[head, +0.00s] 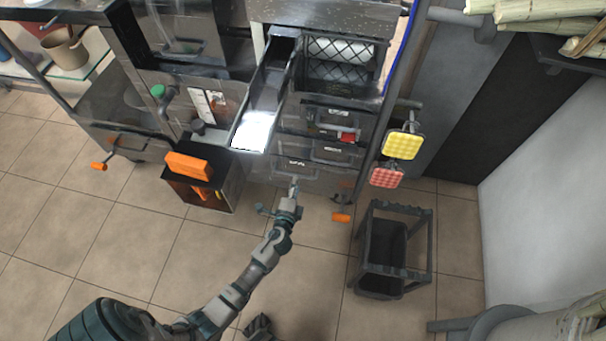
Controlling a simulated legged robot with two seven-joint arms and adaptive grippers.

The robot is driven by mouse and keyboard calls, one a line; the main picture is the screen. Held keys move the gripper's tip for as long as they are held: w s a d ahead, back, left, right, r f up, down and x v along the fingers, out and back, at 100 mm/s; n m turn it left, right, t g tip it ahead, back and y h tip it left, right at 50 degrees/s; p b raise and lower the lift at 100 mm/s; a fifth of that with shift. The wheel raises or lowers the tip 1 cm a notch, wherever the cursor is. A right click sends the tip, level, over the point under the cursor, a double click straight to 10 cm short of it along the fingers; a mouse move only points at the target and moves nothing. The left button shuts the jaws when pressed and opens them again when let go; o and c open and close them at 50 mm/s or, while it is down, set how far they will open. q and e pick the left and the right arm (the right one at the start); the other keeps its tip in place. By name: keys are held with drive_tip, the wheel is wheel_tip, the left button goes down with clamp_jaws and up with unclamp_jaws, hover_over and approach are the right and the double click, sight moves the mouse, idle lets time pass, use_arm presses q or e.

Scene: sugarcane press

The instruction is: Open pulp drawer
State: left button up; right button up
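The press cabinet stands at the upper middle in the head view. Its lower front has several grey metal drawers with small handles and labels. The lowest drawer (268,170) looks closed. My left gripper (294,185) is at the end of the arm that reaches up from the bottom left, right at the front of the lowest drawer. Its fingers are small and blurred, so I cannot tell whether they touch the handle or are open or shut. I cannot tell which drawer is the pulp drawer. A dark claw-like shape, perhaps my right gripper (260,328), is cut off at the bottom edge.
A metal chute (262,110) juts out above the drawers. An open black box with an orange item (188,165) stands left. A dark stool-like frame (393,250) stands right. Yellow (401,146) and red pads hang beside the cabinet. Tiled floor is free at lower left.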

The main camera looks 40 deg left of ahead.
sight(299, 175)
use_arm(q)
drive_tip(key=shift+b+x, duration=0.65)
drive_tip(key=shift+x, duration=2.1)
clamp_jaws()
